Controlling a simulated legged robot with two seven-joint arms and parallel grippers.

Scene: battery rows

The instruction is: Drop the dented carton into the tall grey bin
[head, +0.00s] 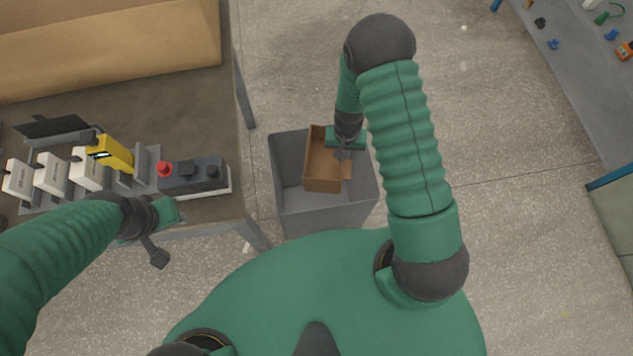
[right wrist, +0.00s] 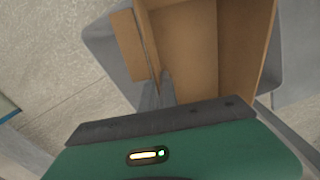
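The carton (head: 322,162) is a brown, open-topped box with a flap folded out on its right side. It is over the mouth of the tall grey bin (head: 325,217), within its outline in the head view. My right gripper (head: 343,155) is at the carton's right wall. In the right wrist view its fingers (right wrist: 158,92) are closed on that wall of the carton (right wrist: 190,50), and the grey bin (right wrist: 105,50) shows below. Any dent is not clear. My left gripper (head: 157,254) is empty beside the table's front edge; its finger gap cannot be made out.
A table (head: 205,106) at left holds a large cardboard box (head: 110,45), a rack with white blocks and a yellow device (head: 113,152), and a grey box with a red button (head: 196,173). Another bench (head: 590,95) stands at right. The floor (head: 500,200) between is clear.

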